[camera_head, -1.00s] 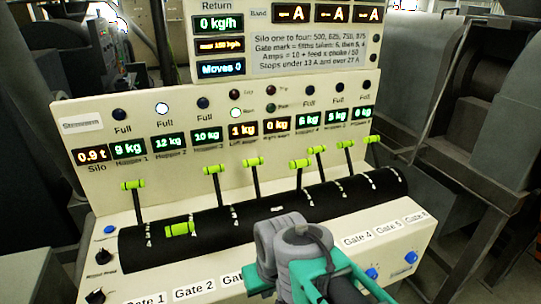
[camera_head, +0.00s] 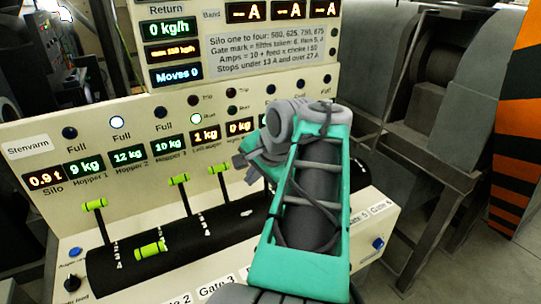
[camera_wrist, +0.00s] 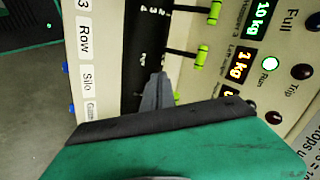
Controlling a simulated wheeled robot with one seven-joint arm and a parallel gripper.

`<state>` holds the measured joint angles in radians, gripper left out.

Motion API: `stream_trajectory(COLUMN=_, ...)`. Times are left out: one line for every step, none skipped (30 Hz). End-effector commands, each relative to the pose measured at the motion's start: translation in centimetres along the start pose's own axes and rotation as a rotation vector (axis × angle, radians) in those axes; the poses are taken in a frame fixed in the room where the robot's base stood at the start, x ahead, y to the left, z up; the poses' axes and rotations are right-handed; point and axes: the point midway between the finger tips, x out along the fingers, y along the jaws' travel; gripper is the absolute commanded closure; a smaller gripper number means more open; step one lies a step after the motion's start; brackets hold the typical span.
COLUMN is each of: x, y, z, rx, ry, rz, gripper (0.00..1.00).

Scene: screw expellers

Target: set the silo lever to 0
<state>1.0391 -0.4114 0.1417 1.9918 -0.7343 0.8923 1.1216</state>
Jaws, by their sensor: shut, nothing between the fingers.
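The silo lever is hidden behind my arm in the head view. In the wrist view, the Silo label (camera_wrist: 88,78) sits on the console front, and a small green bit (camera_wrist: 178,97) beside my fingers looks like this lever's handle; its setting cannot be read. My gripper (camera_wrist: 161,76) is shut and empty, its fingertips over the black drum (camera_wrist: 135,75). Whether it touches the lever cannot be told.
The Row lever (camera_head: 218,167) and Gate 3 lever (camera_head: 179,180) stand up left of my arm. The Gate 1 lever (camera_head: 95,204) is up; the Gate 2 lever (camera_head: 150,249) is low. The Moves display (camera_head: 177,72) reads 0.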

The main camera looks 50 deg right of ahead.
Motion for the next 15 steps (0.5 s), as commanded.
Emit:
stream_trajectory(x=-2.5, y=0.7, z=-3.1, rx=0.123, ry=0.036, rz=-0.012, gripper=1.00)
stream_trajectory(x=-3.4, y=1.1, z=-4.3, rx=0.183, ry=0.050, rz=-0.020, gripper=1.00)
stream_trajectory(x=-4.5, y=1.7, z=-5.7, rx=0.251, ry=0.065, rz=-0.030, gripper=1.00)
stream_trajectory(x=-5.3, y=2.0, z=-6.4, rx=0.292, ry=0.075, rz=-0.036, gripper=1.00)
stream_trajectory(x=-5.8, y=2.4, z=-7.0, rx=0.325, ry=0.083, rz=-0.041, gripper=1.00)
stream_trajectory(x=-6.3, y=2.7, z=-7.6, rx=0.358, ry=0.090, rz=-0.046, gripper=1.00)
stream_trajectory(x=-6.5, y=2.9, z=-7.8, rx=0.373, ry=0.093, rz=-0.049, gripper=1.00)
stream_trajectory(x=-6.5, y=3.0, z=-7.9, rx=0.383, ry=0.094, rz=-0.050, gripper=1.00)
stream_trajectory(x=-6.3, y=3.0, z=-8.0, rx=0.390, ry=0.094, rz=-0.052, gripper=1.00)
stream_trajectory(x=-6.0, y=3.1, z=-8.1, rx=0.392, ry=0.093, rz=-0.052, gripper=1.00)
stream_trajectory(x=-5.6, y=3.0, z=-8.1, rx=0.391, ry=0.093, rz=-0.052, gripper=1.00)
stream_trajectory(x=-4.9, y=3.1, z=-8.1, rx=0.391, ry=0.091, rz=-0.052, gripper=1.00)
stream_trajectory(x=-4.4, y=3.1, z=-8.1, rx=0.391, ry=0.091, rz=-0.051, gripper=1.00)
stream_trajectory(x=-3.8, y=3.1, z=-8.1, rx=0.390, ry=0.091, rz=-0.050, gripper=1.00)
stream_trajectory(x=-3.0, y=3.0, z=-8.2, rx=0.390, ry=0.090, rz=-0.051, gripper=1.00)
